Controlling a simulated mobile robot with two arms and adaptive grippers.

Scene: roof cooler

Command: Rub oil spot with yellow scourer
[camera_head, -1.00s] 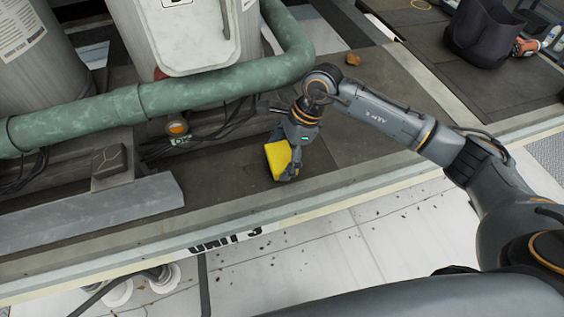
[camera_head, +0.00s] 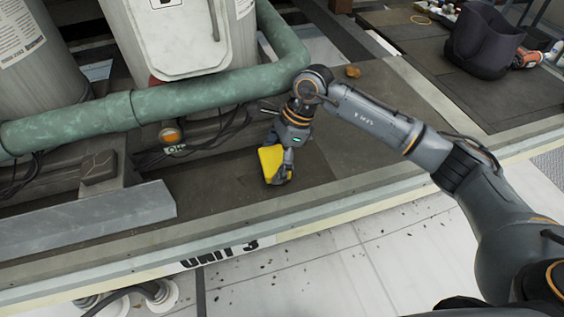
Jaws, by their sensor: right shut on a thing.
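The yellow scourer (camera_head: 271,160) is in the middle of the view, held low over the dark platform or against it; I cannot tell if it touches. My right gripper (camera_head: 280,172) is shut on the scourer, with its arm coming in from the right and the wrist pointing down. I cannot make out an oil spot on the dark surface; it may be hidden under the scourer or the gripper. My left gripper is not in view.
A green pipe (camera_head: 190,97) runs behind the scourer, in front of grey tanks. A metal channel (camera_head: 90,219) lies to the left. An orange lamp (camera_head: 169,135) and cables are close behind. A dark bag (camera_head: 484,40) stands at the upper right. The platform right of the gripper is mostly clear.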

